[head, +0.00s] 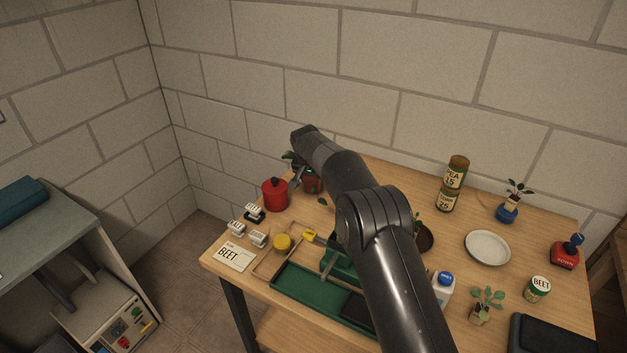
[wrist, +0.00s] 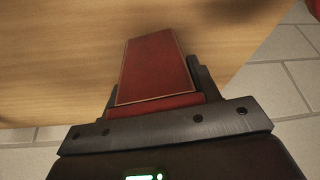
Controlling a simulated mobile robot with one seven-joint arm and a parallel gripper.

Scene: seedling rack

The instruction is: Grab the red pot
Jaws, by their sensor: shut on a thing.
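The red pot (wrist: 155,68) fills the middle of the wrist view as a tapered, flat-sided red shape with a paler edge line. My gripper (wrist: 155,95) is shut on it, with a dark finger on either side. In the head view the red pot (head: 314,186) shows partly below my gripper (head: 306,174), near the table's back left, with dark green leaves beside it. My arm hides much of it. I cannot tell whether it touches the table.
A red lidded canister (head: 274,196) stands close, left of the pot. White labels (head: 237,228), a BEET card (head: 234,255), a yellow-topped item (head: 282,242) and a green tray (head: 307,291) lie in front. Stacked cans (head: 454,173) and a white plate (head: 487,247) are to the right.

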